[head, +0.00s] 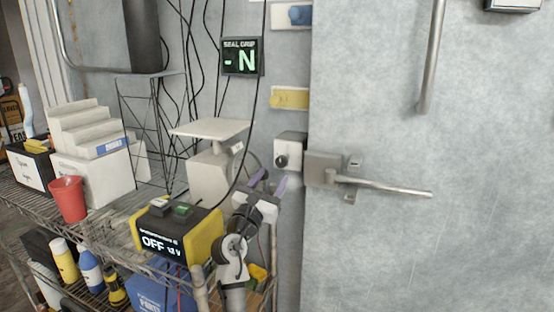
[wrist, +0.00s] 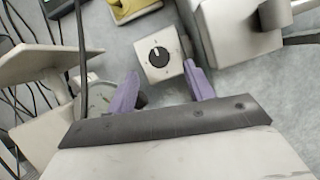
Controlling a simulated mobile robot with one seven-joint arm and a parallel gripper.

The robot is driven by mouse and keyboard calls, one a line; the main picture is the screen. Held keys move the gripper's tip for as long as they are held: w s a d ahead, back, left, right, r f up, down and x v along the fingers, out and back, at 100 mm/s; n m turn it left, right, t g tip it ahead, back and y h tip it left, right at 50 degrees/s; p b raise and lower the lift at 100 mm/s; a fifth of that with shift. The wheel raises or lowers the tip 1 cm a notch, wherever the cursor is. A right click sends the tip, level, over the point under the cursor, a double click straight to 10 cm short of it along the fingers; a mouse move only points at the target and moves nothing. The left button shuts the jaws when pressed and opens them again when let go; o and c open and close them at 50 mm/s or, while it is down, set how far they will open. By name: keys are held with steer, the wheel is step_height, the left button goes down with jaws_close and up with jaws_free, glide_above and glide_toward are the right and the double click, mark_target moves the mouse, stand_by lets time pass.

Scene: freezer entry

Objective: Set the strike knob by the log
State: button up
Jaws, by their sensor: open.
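A black round knob (head: 281,161) with a white pointer mark sits on a small white wall box (head: 291,146) left of the door latch. The knob (wrist: 159,56) also shows in the wrist view, facing me, its pointer line roughly vertical. My gripper (head: 270,182) has purple fingers, spread open and empty, a little below and left of the box. In the wrist view my gripper (wrist: 160,72) has one finger on each side of the knob's box, apparently short of it. I cannot make out a log in either view.
The door handle (head: 380,186) juts out to the right of the box. A scale (head: 212,165) stands close on the left. A yellow-black unit (head: 176,236) reading OFF sits on the wire shelf. Cables hang by the wall.

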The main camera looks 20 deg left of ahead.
mark_target(280, 164)
steer(key=b+x, duration=0.1)
steer(key=x, duration=0.7)
steer(key=shift+w+r, duration=0.2)
steer(key=shift+w, duration=0.15)
steer(key=shift+c, duration=0.4)
steer(key=c, duration=0.9)
